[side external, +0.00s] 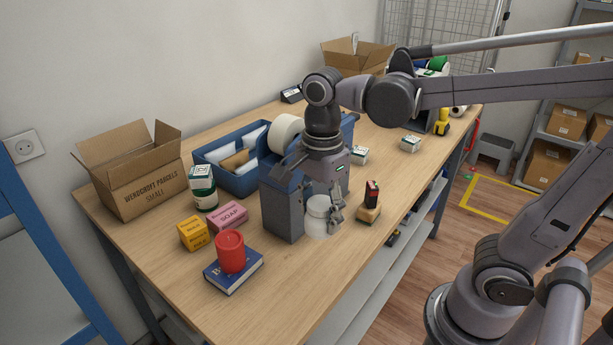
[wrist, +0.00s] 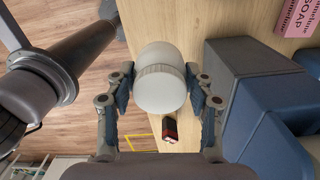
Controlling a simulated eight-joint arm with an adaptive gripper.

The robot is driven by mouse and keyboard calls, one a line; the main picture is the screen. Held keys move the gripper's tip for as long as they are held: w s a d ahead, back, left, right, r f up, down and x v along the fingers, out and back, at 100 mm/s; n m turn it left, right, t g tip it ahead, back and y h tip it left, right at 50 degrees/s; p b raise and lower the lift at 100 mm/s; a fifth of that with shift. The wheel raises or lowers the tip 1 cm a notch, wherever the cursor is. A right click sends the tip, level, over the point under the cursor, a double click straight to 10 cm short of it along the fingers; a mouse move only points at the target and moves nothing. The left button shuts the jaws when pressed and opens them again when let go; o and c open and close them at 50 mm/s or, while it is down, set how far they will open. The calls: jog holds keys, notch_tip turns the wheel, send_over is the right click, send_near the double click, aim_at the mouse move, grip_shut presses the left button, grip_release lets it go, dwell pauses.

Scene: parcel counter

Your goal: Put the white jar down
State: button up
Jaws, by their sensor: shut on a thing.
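The white jar (side external: 318,216) is upright at the near side of the wooden counter, right of a grey-blue block. My gripper (side external: 326,204) is shut on it from above, with one finger on each side. In the wrist view, the white jar (wrist: 161,78) sits between the two fingers of my gripper (wrist: 164,92). Its base is at or just above the counter top (side external: 345,268); I cannot tell whether it touches.
The grey-blue block (side external: 282,208) stands close on the jar's left. A pink soap box (side external: 228,217), red candle (side external: 230,252) on a blue book and yellow box (side external: 192,233) lie left. Counter front is clear.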

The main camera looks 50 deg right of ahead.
jog(key=s+d, duration=0.2)
jog(key=d, duration=0.6)
jog(key=w+a+f, duration=0.1)
jog(key=a+f, duration=0.1)
jog(key=a, duration=0.1)
jog(key=a+f, duration=0.2)
jog(key=a, duration=0.2)
jog(key=w+a+f, duration=0.1)
jog(key=a+f, duration=0.1)
jog(key=a, duration=0.2)
jog(key=shift+w+f, duration=0.3)
jog(key=shift+f, duration=2.05)
jog(key=shift+f, duration=0.1)
jog(key=o, duration=1.2)
jog(key=shift+o, duration=0.2)
